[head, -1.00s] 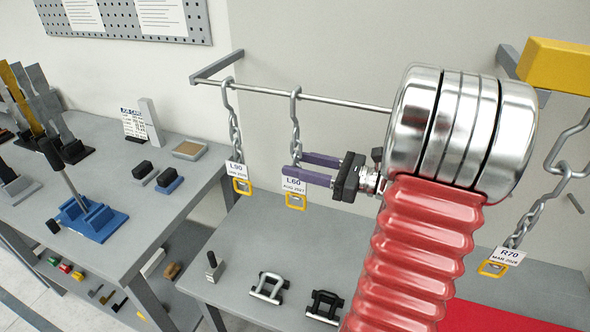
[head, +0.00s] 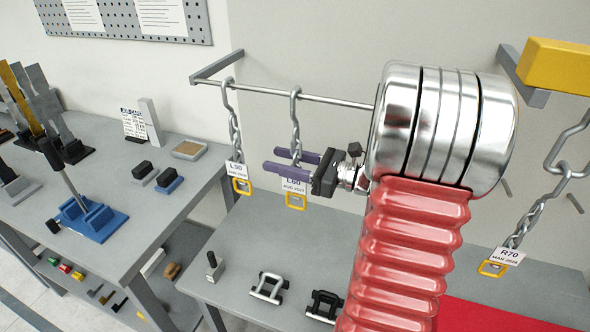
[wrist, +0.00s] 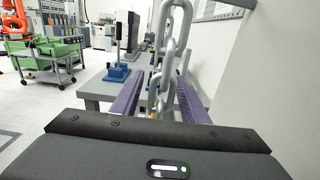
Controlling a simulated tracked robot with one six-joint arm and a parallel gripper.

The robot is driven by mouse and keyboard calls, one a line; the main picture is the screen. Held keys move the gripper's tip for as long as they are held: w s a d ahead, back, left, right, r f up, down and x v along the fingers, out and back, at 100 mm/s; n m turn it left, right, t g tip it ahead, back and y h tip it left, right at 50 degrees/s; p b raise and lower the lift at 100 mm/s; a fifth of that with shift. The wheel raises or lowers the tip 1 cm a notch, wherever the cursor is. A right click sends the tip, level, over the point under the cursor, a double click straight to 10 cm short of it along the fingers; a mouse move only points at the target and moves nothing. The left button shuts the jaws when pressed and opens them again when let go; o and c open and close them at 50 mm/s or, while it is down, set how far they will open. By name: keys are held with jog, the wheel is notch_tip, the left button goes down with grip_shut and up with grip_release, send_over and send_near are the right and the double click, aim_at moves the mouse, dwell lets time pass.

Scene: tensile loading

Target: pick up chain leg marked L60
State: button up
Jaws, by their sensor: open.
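The chain leg marked L60 (head: 296,127) hangs from a rail, with a white tag (head: 294,186) and a yellow link (head: 295,202) at its lower end. My gripper (head: 287,161) has two purple fingers, open, at the chain just above the tag. In the wrist view the grey chain (wrist: 167,75) runs down between the two fingers (wrist: 158,98), apart or close to them; contact cannot be told. The fingers partly hide the tag in the head view.
The chain leg L90 (head: 235,130) hangs close to the left on the same rail (head: 330,101). The chain leg R70 (head: 522,225) hangs at the right. A bench (head: 240,235) below holds a silver shackle (head: 269,288) and a black shackle (head: 324,306). A side table (head: 165,215) stands at left.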

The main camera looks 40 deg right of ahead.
jog(key=shift+c, duration=0.6)
grip_shut()
jog(key=shift+r, duration=0.1)
dwell(0.6)
